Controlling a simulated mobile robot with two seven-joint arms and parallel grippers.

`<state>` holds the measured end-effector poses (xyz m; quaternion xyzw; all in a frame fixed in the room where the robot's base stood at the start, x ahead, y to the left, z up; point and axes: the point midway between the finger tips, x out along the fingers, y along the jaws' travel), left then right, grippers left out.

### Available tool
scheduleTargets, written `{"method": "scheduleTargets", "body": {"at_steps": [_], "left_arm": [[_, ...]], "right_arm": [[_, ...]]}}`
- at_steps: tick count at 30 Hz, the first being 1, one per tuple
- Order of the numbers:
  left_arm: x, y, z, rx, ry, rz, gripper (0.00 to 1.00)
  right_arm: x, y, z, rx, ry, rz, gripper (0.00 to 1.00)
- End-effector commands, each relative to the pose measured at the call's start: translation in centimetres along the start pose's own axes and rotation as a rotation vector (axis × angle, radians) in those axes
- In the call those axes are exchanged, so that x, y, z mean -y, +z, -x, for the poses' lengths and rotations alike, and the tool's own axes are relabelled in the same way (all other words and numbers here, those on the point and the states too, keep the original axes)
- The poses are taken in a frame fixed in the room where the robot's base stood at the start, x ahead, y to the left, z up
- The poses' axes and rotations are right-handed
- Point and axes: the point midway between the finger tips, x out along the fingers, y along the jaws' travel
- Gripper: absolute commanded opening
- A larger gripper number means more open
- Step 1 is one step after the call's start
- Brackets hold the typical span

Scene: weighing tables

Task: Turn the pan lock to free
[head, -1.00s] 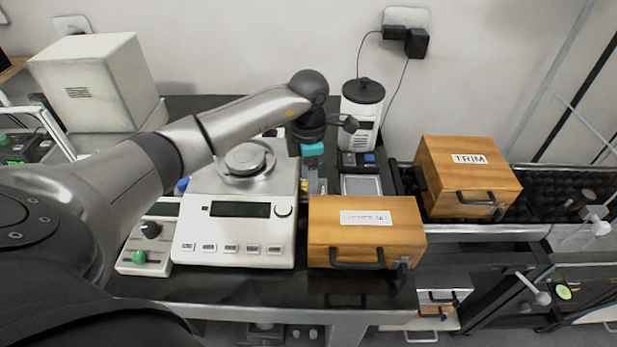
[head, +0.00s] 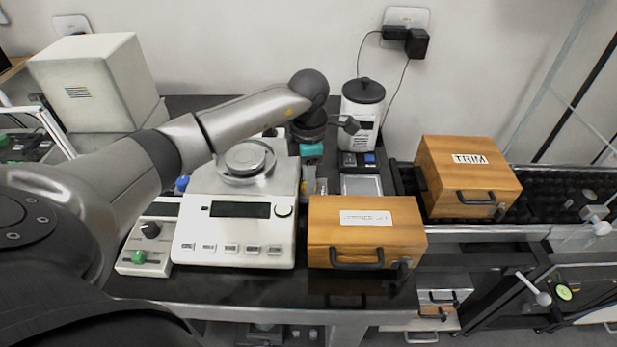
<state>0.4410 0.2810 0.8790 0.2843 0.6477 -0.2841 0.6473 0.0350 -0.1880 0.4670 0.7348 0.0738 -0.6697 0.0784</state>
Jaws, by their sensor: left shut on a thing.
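The white balance (head: 236,248) stands on the black table, with a dark display and a round metal pan (head: 247,158) on top. My left arm reaches over it from the left. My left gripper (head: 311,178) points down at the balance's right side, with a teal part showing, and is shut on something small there. The fingertips and what they hold are mostly hidden, so the pan lock and its setting cannot be made out clearly. My right gripper is not in view.
A wooden box (head: 367,248) stands close to the balance's right. A box marked TRIM (head: 466,178) is farther right. A small control box (head: 150,240) with black and green knobs is at left. A white canister (head: 361,112) stands behind.

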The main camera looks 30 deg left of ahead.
Motion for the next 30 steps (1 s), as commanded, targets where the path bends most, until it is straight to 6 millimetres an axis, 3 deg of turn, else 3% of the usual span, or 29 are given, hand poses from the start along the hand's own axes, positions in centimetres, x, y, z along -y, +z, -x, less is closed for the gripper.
{"method": "scheduleTargets", "body": {"at_steps": [7, 18, 19, 26, 30], "left_arm": [[-0.09, -0.01, 0.01, 0.000, 0.002, -0.181, 0.00], [-0.05, 0.05, 0.09, 0.002, 0.001, -0.211, 0.00], [-0.05, 0.05, 0.10, 0.002, 0.001, -0.211, 0.46], [-0.03, 0.04, 0.06, 0.002, 0.000, -0.210, 0.71], [-0.02, 0.04, 0.04, 0.001, 0.000, -0.209, 0.73]], "right_arm": [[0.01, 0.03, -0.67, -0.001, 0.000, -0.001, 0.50], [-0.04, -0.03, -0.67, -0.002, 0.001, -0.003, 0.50], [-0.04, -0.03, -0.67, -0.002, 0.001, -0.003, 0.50], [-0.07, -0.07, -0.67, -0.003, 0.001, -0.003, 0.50], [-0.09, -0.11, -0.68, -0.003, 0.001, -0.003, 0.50]]}}
